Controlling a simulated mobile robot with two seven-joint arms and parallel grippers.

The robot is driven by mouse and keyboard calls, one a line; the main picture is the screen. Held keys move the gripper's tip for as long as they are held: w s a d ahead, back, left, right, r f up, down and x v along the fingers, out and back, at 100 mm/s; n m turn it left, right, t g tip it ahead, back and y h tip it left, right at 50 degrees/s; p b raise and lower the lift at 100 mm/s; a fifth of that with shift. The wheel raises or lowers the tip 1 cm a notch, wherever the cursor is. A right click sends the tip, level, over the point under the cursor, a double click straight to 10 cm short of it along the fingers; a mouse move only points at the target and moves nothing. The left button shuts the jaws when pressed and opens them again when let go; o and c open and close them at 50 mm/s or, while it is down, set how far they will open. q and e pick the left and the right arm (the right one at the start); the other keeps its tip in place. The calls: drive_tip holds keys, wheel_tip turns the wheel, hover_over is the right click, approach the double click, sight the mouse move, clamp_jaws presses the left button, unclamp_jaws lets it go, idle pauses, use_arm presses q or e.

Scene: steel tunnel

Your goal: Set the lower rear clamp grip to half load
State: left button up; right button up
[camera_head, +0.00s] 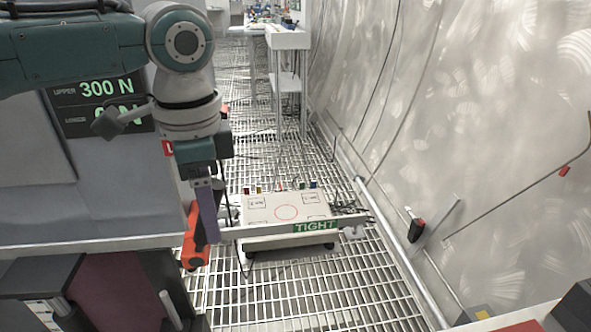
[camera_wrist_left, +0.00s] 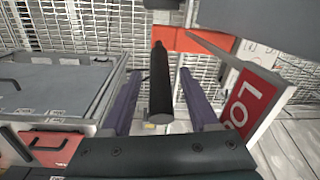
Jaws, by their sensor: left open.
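My left gripper (camera_head: 207,222) points down at the right edge of the grey cabinet, beside an orange clamp part (camera_head: 195,243). In the left wrist view, my left gripper (camera_wrist_left: 158,76) is open. Its purple fingers stand on either side of a black cylindrical grip (camera_wrist_left: 160,88), with a gap showing on each side. An orange bar (camera_wrist_left: 190,40) lies beyond the grip. A display (camera_head: 100,104) reads UPPER 300 N; my arm partly covers its LOWER value. My right gripper is not in view.
A red sign (camera_wrist_left: 250,103) with letters "LO" stands close right of the fingers in the wrist view. A low white platform (camera_head: 285,208) with a green TIGHT label (camera_head: 314,226) sits on the grated floor. The curved steel wall (camera_head: 480,130) bounds the right.

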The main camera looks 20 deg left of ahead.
use_arm(q)
drive_tip(key=shift+f, duration=0.15)
drive_tip(key=shift+c, duration=0.3)
clamp_jaws()
idle(1.1)
